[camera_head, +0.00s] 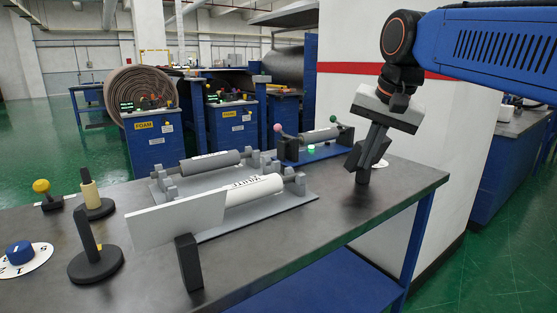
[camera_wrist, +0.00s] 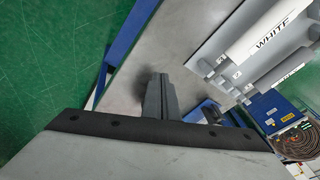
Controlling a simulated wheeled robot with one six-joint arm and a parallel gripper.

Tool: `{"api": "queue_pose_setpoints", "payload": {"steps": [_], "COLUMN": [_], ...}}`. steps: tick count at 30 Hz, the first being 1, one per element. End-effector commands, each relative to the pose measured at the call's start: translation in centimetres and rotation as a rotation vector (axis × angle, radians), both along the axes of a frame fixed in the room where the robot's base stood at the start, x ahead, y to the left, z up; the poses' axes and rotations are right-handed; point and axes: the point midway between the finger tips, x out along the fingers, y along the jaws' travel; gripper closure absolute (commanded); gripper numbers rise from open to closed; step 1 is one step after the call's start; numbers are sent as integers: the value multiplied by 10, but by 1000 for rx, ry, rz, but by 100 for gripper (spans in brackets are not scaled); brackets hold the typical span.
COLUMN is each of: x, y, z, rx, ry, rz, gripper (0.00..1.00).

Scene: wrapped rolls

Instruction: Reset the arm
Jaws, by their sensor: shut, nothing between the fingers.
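My gripper (camera_head: 364,176) hangs from the blue arm over the right end of the grey table (camera_head: 370,222), fingers pointing down. Its fingers are together with nothing between them. In the wrist view the closed fingers (camera_wrist: 160,85) show over bare tabletop. The fingertips look close to the table; I cannot tell whether they touch it. A white roll marked "WHITE" (camera_head: 252,191) lies in a grey cradle left of my gripper, apart from it. A second, darker roll (camera_head: 210,162) lies behind it.
A blue-based stand with a roller (camera_head: 318,140) is just left of my gripper, at the back. A white plate (camera_head: 178,217) on a dark post stands at the front. Dark posts, a yellow button (camera_head: 41,186) and a blue dial (camera_head: 20,252) stand at left. A white pillar (camera_head: 385,200) rises behind.

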Motion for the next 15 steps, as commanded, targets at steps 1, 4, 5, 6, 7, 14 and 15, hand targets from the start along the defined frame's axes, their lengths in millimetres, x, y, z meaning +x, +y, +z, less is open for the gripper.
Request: {"api": "queue_pose_setpoints", "payload": {"steps": [1,4,5,6,7,14,15], "x": [-16,-43,-51,-62,-71,-136,-147], "y": [-11,-27,-32,-38,-42,-71,-75], "z": [-16,-46,-57,-70,-80,-165,-181], "rx": [-16,-53,-63,-78,-89,-177,-192], "ry": [-6,-20,-24,-28,-32,-55,-58], "rz": [21,77,94,116,133,262,284], "gripper": [100,100,100,100,100,100,100]}}
